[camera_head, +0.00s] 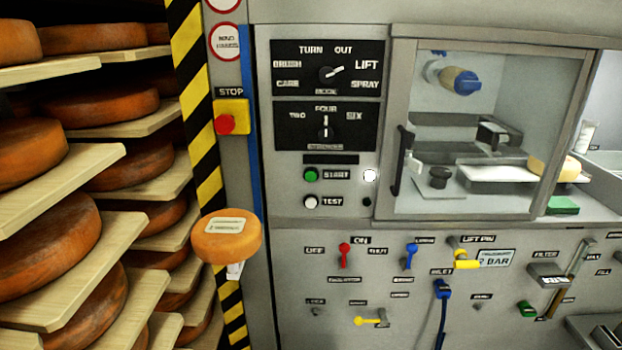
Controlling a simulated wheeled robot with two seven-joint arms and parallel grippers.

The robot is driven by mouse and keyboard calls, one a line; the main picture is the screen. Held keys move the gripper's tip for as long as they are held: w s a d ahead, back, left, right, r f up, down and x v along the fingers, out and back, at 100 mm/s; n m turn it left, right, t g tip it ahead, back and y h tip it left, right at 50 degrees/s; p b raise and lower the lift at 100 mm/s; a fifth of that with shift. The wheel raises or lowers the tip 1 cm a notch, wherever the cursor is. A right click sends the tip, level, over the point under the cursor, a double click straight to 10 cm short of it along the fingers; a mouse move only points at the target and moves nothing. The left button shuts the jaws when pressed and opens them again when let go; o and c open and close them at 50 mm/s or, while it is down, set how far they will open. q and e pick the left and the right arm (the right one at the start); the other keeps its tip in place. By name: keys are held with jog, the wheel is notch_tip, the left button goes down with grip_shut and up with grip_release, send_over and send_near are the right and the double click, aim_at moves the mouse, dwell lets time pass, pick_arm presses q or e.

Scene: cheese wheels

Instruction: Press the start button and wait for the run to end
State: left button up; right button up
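The green start button (311,175) is on the control panel, left of its START label. A white round lamp or button (370,175) sits to the right of that label and looks bright. The grey-white test button (311,202) is below. The mode dial (327,73) points up and right, towards LIFT. The strokes dial (325,133) points up, towards FOUR. Behind the closed-looking glass door (487,130) is a chamber with a blue-ended nozzle and part of a cheese on a white board. Neither of my grippers is in view.
A red stop button (225,124) on a yellow box is left of the panel. Shelves with several cheese wheels (45,245) fill the left. A small labelled cheese wheel (226,236) is by the striped post. Valves and levers, including a red lever (344,255), line the lower panel.

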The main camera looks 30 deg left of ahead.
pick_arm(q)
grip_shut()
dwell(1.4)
